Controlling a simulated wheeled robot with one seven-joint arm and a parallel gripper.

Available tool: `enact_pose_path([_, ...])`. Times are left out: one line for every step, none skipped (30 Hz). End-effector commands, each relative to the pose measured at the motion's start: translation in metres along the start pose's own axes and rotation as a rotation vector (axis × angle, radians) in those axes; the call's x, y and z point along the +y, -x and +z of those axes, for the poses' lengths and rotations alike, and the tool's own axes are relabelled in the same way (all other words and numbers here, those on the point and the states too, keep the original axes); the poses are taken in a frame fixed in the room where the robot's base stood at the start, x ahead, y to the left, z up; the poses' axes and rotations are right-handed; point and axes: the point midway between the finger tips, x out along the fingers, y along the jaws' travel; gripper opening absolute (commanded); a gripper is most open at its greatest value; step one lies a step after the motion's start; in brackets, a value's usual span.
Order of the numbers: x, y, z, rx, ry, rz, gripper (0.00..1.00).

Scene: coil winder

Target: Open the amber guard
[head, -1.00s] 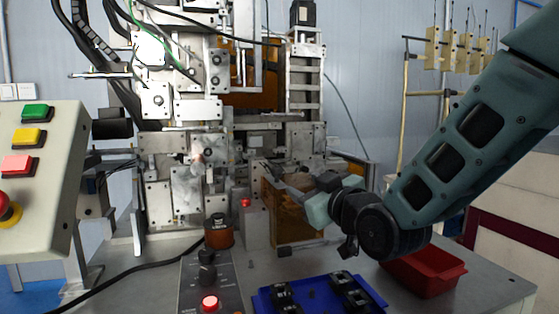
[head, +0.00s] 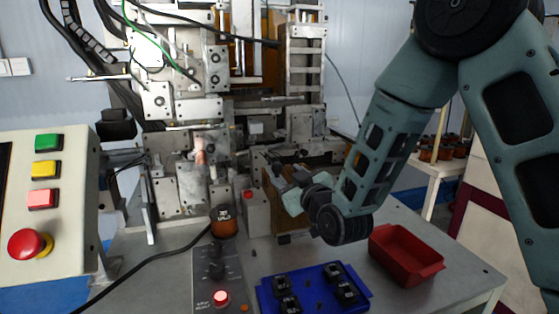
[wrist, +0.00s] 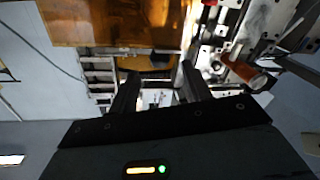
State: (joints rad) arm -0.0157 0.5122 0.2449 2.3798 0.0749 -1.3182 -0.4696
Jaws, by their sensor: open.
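The amber guard (head: 271,205) is a translucent brown panel at the lower front of the coil winder, with a dark block at its bottom edge. My gripper (head: 276,172) is in front of its upper right part and hides some of it. In the wrist view an amber panel (wrist: 110,22) fills the upper left, beyond the fingers. My gripper (wrist: 160,85) is open there, with nothing between its two dark fingers. I cannot tell whether a finger touches the guard.
A blue tray (head: 312,287) with black holders lies on the table front. A red bin (head: 405,257) stands at right. A control box (head: 217,275) with a lit red button and a copper spool (head: 224,222) stand left of the guard. A button panel (head: 50,215) is at far left.

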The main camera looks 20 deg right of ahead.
Motion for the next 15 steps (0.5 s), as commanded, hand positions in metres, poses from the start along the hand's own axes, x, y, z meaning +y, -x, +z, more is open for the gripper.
enact_pose_path([0.001, -0.010, -0.002, 0.000, -0.001, 0.000, 0.49])
enact_pose_path([0.001, -0.015, -0.002, -0.001, 0.000, -0.001, 0.49])
enact_pose_path([0.001, -0.022, -0.002, 0.000, 0.000, 0.000, 0.49])
enact_pose_path([0.001, -0.026, -0.002, 0.000, 0.000, 0.000, 0.49])
enact_pose_path([0.000, -0.031, -0.002, 0.000, 0.000, -0.001, 0.49])
enact_pose_path([0.000, -0.036, -0.002, 0.000, 0.000, -0.001, 0.49])
enact_pose_path([0.000, -0.039, -0.001, 0.000, 0.000, -0.001, 0.49])
enact_pose_path([0.000, -0.042, -0.001, -0.001, 0.000, -0.001, 0.49])
enact_pose_path([0.000, -0.045, -0.001, 0.000, 0.000, -0.001, 0.49])
enact_pose_path([0.000, -0.047, -0.001, 0.001, 0.000, 0.000, 0.49])
enact_pose_path([0.000, -0.048, -0.001, 0.000, 0.000, 0.000, 0.49])
enact_pose_path([0.000, -0.050, -0.001, 0.000, 0.000, -0.001, 0.49])
enact_pose_path([0.000, -0.050, 0.000, 0.000, 0.000, -0.001, 0.49])
enact_pose_path([0.000, -0.051, 0.000, 0.000, 0.000, -0.001, 0.49])
enact_pose_path([0.000, -0.051, 0.000, 0.000, 0.000, -0.001, 0.49])
